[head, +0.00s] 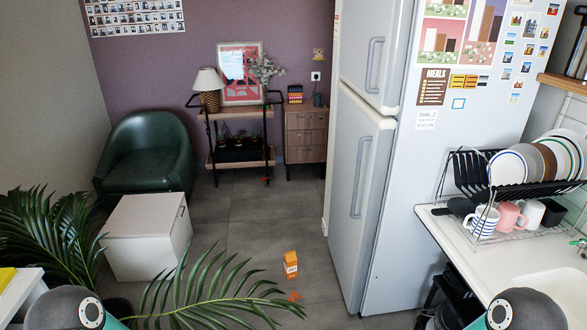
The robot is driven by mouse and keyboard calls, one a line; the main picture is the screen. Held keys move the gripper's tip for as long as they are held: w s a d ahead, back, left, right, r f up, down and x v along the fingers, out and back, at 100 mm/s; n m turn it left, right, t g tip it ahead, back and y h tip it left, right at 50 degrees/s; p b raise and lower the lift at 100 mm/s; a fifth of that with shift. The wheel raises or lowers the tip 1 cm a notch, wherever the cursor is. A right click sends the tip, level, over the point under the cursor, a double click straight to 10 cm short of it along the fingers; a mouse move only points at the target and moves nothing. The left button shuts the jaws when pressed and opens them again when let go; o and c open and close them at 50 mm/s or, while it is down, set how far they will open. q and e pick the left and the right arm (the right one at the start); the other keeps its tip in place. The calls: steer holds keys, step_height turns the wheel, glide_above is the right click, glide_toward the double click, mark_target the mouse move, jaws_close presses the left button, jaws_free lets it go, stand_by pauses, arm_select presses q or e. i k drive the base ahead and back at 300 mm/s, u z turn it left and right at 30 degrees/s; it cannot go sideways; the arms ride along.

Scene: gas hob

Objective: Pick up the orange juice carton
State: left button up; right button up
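The orange juice carton (290,265) is small and orange with a white top. It stands upright on the grey tiled floor in the lower middle of the head view, between the white cabinet and the fridge. Nothing holds it. Parts of my two arms show at the bottom left and bottom right corners, but neither gripper is in view.
A white cabinet (145,240) stands left of the carton, the fridge (375,150) right. Plant fronds (205,292) cross the foreground. A small orange-red item (293,297) lies in front of the carton. Counter (455,240) at right holds a dish rack. Floor behind is clear.

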mark_target(290, 258)
steer(key=u, duration=0.1)
steer(key=i, duration=1.35)
steer(key=u, duration=0.45)
steer(key=i, duration=1.4)
steer(key=u, duration=0.15)
